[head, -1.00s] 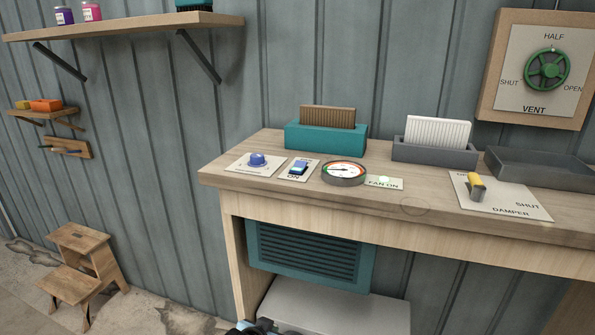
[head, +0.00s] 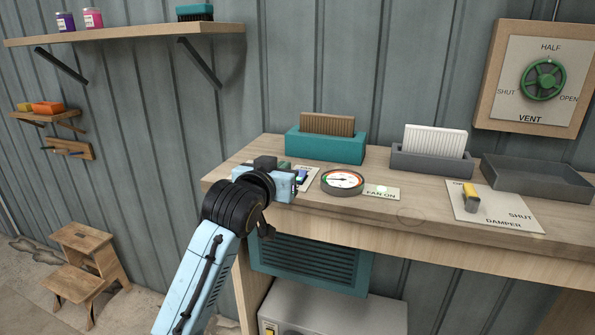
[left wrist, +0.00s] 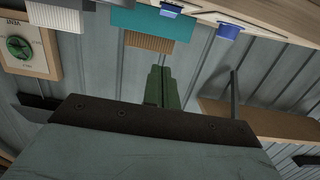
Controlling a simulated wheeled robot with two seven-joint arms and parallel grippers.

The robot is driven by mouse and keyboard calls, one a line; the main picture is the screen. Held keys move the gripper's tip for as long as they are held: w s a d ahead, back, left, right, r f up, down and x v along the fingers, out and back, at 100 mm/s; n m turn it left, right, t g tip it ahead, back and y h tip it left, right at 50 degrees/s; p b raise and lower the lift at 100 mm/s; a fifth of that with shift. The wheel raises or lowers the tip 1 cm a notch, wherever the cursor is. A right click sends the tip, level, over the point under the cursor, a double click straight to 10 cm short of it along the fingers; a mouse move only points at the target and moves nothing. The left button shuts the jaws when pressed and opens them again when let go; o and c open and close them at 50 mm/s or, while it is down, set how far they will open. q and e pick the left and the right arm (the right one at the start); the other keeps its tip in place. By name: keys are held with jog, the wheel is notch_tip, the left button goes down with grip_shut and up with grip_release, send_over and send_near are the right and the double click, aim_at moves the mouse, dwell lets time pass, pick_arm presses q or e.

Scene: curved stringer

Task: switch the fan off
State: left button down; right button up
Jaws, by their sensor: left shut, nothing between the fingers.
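The fan switch (head: 304,172) is a blue rocker on a pale plate on the wooden counter, partly hidden behind my left gripper. In the left wrist view a blue rocker (left wrist: 171,10) shows near the top edge. My left gripper (head: 298,179) is at the counter's front left, close to the switch plate; I cannot tell whether it touches. In the left wrist view its green fingers (left wrist: 162,86) are together and empty. The FAN ON label (head: 381,192) has a pale green lamp that looks lit. My right gripper is not in view.
A round gauge (head: 342,182) stands right of the switch. A blue knob (left wrist: 230,30) shows in the left wrist view. A teal box (head: 325,147) with a brown filter stands behind. The damper lever (head: 470,201) and green vent wheel (head: 543,80) are farther right.

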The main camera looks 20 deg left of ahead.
pick_arm(q)
jog(key=w, duration=0.3)
jog(key=w+p, duration=0.1)
jog(key=w, duration=0.2)
jog(key=w+f+p, duration=0.1)
jog(key=w, duration=0.3)
jog(key=shift+d, duration=0.2)
notch_tip(320, 180, down, 3)
jog(key=shift+w+r+p, duration=0.1)
jog(key=shift+p, duration=0.25)
jog(key=shift+f, duration=0.7)
jog(key=shift+w, duration=0.1)
